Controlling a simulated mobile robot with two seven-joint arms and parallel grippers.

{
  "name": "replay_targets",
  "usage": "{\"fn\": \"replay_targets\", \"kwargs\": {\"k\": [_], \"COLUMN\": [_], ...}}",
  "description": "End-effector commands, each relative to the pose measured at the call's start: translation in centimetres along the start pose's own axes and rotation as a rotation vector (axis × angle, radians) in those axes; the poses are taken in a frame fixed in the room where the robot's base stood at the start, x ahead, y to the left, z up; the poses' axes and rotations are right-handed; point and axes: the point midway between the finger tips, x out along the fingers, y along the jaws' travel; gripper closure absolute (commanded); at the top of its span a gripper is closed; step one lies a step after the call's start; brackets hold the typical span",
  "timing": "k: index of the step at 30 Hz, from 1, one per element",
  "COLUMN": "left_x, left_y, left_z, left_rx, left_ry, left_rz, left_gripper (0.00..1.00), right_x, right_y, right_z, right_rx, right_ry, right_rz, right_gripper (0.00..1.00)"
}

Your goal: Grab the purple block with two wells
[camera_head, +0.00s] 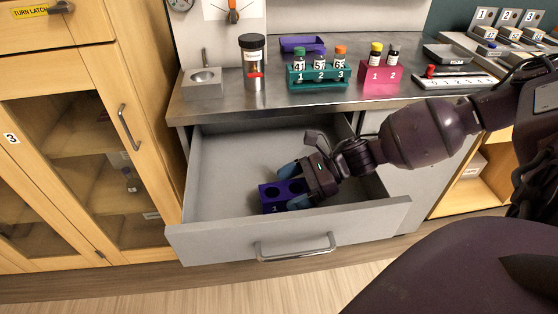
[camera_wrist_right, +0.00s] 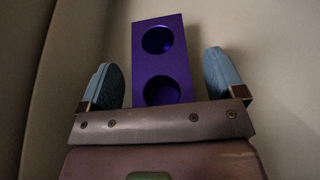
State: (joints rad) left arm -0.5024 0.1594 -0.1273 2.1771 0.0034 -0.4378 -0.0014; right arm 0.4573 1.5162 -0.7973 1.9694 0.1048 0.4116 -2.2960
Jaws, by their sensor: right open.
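The purple block (camera_head: 268,200) with two round wells lies in the open grey drawer, near its front. In the right wrist view the purple block (camera_wrist_right: 160,32) shows both wells facing the camera. My right gripper (camera_head: 286,188) reaches down into the drawer at the block. Its two blue-grey fingers (camera_wrist_right: 165,85) stand on either side of the block, with a gap visible on each side, and do not pinch it. The gripper's body hides the near end of the block in the wrist view. My left gripper is not in view.
The drawer's front panel (camera_head: 290,232) and side walls surround the gripper. On the steel counter (camera_head: 215,104) above stand a teal rack (camera_head: 318,84), a pink rack (camera_head: 380,86), a dark-lidded canister (camera_head: 253,68) and a purple tray (camera_head: 302,44). The drawer's left part is empty.

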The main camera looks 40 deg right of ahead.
Motion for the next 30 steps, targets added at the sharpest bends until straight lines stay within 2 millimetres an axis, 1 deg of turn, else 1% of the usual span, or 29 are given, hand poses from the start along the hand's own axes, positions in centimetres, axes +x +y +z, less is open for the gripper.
{"fn": "replay_targets", "kwargs": {"k": [8, 11, 16, 23, 30], "left_x": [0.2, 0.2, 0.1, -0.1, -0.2], "left_y": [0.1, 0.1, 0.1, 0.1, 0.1], "left_z": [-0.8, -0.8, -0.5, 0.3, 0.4], "left_rx": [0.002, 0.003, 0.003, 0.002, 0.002], "left_ry": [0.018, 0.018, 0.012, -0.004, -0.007], "left_rz": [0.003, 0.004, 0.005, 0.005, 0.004], "left_gripper": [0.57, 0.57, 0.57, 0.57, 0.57], "right_x": [0.2, 0.2, 0.2, 0.2, 0.1], "right_y": [-0.1, -0.1, 0.0, 0.0, -0.1], "right_z": [0.2, 0.2, 0.1, 0.1, 0.3], "right_rx": [-0.003, -0.003, -0.002, -0.002, -0.004], "right_ry": [0.0, 0.0, 0.0, 0.0, -0.002], "right_rz": [-0.002, -0.002, -0.002, -0.001, -0.001], "right_gripper": [0.12, 0.26, 0.52, 0.87, 0.88]}}
